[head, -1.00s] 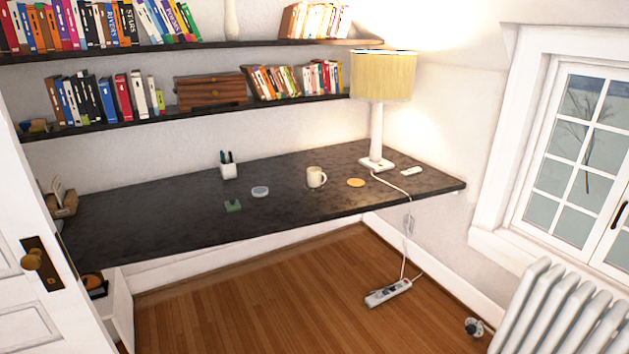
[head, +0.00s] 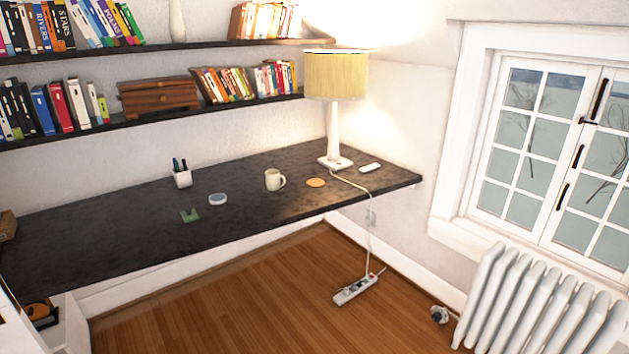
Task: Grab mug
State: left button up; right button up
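A cream mug (head: 272,180) stands upright on the dark desk (head: 120,226), right of the middle of its length, with its handle on the right. An orange round coaster (head: 316,183) lies just right of the mug, apart from it. Neither of my grippers shows in the head view.
A lamp (head: 335,85) stands behind the coaster, its cord hanging to a power strip (head: 355,289) on the floor. A pen holder (head: 182,178), a small round device (head: 217,199) and a green item (head: 189,215) lie left of the mug. A radiator (head: 540,305) stands right. The wooden floor (head: 240,300) is mostly clear.

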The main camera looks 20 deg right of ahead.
aim_at(273, 176)
jog(key=i+l+z, duration=0.15)
jog(key=i+z, duration=0.7)
jog(key=i, duration=0.25)
